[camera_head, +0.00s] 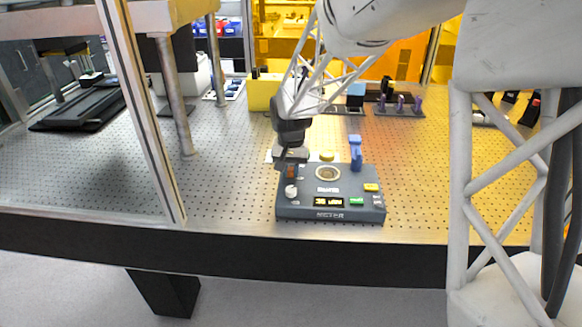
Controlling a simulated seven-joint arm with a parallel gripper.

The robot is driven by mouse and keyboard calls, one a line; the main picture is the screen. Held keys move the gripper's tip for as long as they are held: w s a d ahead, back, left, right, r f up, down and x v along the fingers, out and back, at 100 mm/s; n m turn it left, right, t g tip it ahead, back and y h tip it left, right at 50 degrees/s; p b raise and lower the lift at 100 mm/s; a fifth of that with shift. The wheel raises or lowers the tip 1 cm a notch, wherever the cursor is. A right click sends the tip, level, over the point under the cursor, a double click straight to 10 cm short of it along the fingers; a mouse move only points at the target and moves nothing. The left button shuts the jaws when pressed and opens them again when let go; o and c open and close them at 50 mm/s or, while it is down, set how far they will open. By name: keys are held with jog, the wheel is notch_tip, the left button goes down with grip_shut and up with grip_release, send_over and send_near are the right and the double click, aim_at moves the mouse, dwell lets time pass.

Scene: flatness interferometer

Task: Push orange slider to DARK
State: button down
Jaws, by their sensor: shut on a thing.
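A dark grey instrument box (353,214) sits near the front edge of the perforated table. The orange slider (292,171) is at the box's left side, just above a white knob (291,190). My gripper (290,163) reaches down from above at the box's back left. It is shut on the orange slider, which shows only in part below the fingers. The slider's end labels, including DARK, are too small or hidden to read.
On the box are a round ring (328,173), a blue upright part (355,152), a yellow button (371,187), a green button (356,201) and a small display (328,202). A metal frame post (148,120) stands to the left. The table right of the box is clear.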

aim_at(291, 170)
jog(key=shift+s, duration=0.2)
jog(key=c, duration=1)
grip_release()
jog(key=shift+r, duration=0.15)
jog(key=shift+r, duration=3.8)
